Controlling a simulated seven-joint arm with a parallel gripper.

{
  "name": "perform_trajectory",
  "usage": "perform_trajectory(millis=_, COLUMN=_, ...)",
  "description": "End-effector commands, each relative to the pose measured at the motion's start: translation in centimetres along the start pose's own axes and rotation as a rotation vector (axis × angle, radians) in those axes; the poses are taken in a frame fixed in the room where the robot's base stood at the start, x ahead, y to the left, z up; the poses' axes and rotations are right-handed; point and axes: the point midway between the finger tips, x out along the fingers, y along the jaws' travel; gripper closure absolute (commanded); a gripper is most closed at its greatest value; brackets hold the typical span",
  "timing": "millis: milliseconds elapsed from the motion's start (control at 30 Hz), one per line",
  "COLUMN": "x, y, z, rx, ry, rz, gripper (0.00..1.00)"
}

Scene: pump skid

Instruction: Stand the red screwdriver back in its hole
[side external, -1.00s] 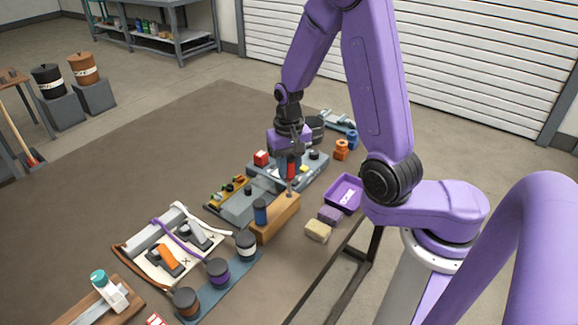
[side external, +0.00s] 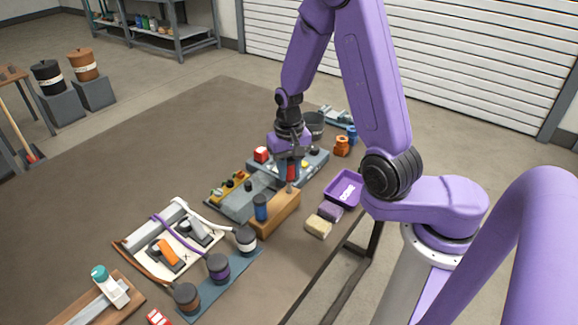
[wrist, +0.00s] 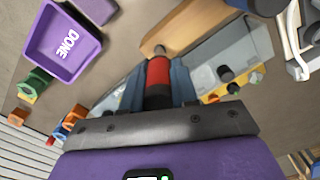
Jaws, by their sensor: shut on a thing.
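The red screwdriver (side external: 291,171) is upright in my gripper (side external: 290,161), its handle between the fingers and its shaft pointing down. In the wrist view the red handle (wrist: 158,72) sits between the two fingers of my gripper (wrist: 157,88). The wooden block (side external: 275,217) is below, and the shaft meets or hangs just over its far end. I cannot tell whether the tip is in a hole; the hole is not visible. The block also shows in the wrist view (wrist: 195,22). A blue-handled screwdriver (side external: 261,207) stands at the block's near end.
A purple tray marked DONE (side external: 343,188) and two sponge-like blocks (side external: 318,227) lie right of the wooden block. A grey fixture (side external: 240,205) stands on its left. Cables and several spools (side external: 218,268) are nearer. The table's left part is clear.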

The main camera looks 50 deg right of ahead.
Motion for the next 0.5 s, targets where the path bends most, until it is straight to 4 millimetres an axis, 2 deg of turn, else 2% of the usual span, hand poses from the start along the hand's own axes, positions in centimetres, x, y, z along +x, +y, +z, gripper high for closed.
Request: perform_trajectory(millis=500, x=1.13, y=0.01, z=0.03, rx=0.000, ry=-0.001, rz=0.000, gripper=1.00)
